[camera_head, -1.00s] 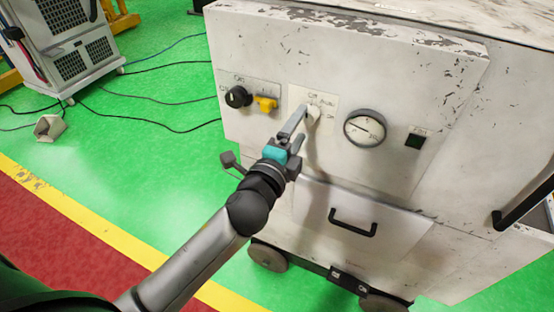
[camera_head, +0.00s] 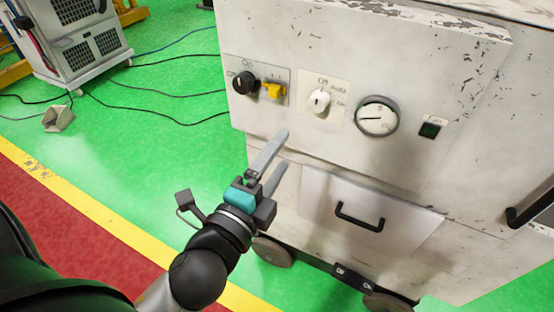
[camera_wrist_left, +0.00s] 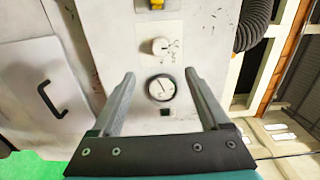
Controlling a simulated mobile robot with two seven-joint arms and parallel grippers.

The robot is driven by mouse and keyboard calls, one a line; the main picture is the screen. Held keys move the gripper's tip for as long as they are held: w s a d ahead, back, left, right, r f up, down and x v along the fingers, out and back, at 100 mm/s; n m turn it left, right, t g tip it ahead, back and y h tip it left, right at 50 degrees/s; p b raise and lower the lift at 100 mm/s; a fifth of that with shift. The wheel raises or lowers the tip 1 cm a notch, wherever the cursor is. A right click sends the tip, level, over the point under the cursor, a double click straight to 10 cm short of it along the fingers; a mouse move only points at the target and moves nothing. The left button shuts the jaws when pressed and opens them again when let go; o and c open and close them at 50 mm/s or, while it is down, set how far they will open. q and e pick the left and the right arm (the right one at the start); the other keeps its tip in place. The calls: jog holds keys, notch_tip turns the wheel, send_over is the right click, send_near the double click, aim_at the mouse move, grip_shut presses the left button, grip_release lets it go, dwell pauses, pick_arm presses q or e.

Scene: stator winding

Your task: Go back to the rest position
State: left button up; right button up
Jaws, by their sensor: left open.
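My left gripper (camera_head: 273,165) is open and empty in the head view, in front of the worn white machine cabinet (camera_head: 350,40) and below its switch row. Its two fingers also show apart in the left wrist view (camera_wrist_left: 164,92), with the white selector knob (camera_wrist_left: 160,46) and the round gauge (camera_wrist_left: 161,87) seen beyond them. In the head view the white selector knob (camera_head: 319,100) stands clear of the fingers. My right gripper is not in view.
The panel also has a black knob (camera_head: 244,83), a yellow switch (camera_head: 274,90), a gauge (camera_head: 377,117) and a dark green button (camera_head: 429,130). A drawer handle (camera_head: 359,217) sticks out below. Cables (camera_head: 150,120) cross the green floor at left. A grey unit (camera_head: 78,45) stands behind.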

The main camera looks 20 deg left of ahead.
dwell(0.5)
pick_arm(q)
jog(key=s+a+f+n+g+b, duration=0.1)
jog(key=s+f+n+g+b, duration=0.15)
jog(key=f, duration=1.15)
jog(key=s+f+n+g+b, duration=0.1)
jog(key=f+n+g+b, duration=0.15)
jog(key=f, duration=1.25)
jog(key=s+a+f+n+g+b, duration=0.15)
jog(key=f+g, duration=0.25)
jog(key=f, duration=1)
jog(key=s+f+n+g+b, duration=0.6)
jog(key=s+f+n+g, duration=0.2)
jog(key=s+f, duration=1.7)
jog(key=shift+s+a+f+n+y+b, duration=0.15)
jog(key=shift+s+a+n+y+b, duration=0.25)
jog(key=shift+n, duration=0.25)
